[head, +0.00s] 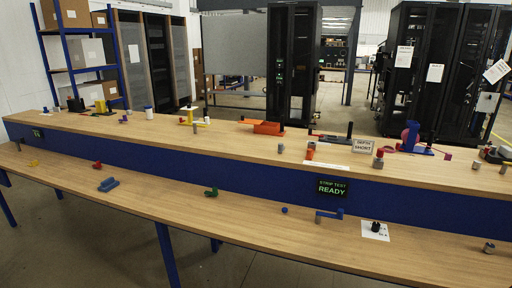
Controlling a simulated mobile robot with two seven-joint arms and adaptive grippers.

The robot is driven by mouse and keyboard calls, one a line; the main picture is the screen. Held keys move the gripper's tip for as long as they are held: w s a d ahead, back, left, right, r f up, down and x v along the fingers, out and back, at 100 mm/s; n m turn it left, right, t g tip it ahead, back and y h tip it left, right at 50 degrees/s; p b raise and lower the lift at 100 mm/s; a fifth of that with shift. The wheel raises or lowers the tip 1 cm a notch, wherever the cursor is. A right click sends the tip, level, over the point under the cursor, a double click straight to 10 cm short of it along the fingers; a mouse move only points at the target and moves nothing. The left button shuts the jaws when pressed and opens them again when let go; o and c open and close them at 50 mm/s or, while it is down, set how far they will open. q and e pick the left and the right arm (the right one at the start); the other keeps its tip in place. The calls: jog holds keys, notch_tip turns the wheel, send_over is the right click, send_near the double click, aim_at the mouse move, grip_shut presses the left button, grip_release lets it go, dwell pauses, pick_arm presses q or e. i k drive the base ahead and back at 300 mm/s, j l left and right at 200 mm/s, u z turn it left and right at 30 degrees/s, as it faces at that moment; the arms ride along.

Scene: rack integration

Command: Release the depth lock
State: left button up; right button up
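I cannot tell for certain which part is the depth lock. A small white sign (363,146), whose small print seems to read "DEPTH SHORT", stands on the raised bench right of centre. A black and red fixture (332,138) lies just left of it, and a blue and red fixture (415,142) stands to its right. A black knob (375,227) sits on a white card (381,236) on the lower bench. Neither of my grippers is in view.
The long wooden raised bench (240,145) has a blue front with a "STRIP TEST READY" display (332,187). The lower bench (230,216) holds small blue, green and red parts, with bare wood between them. Black racks (293,65) and blue shelving (70,50) stand behind.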

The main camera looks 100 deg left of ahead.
aim_at(281, 148)
jog(key=u, duration=3)
jog(key=i+j+z, duration=0.1)
jog(key=i+j, duration=0.25)
jog(key=i+j+z, duration=0.15)
jog(key=i+j, duration=0.15)
jog(key=j, duration=0.25)
jog(key=i+j+z, duration=0.1)
jog(key=i+j, duration=0.2)
jog(key=j, duration=0.15)
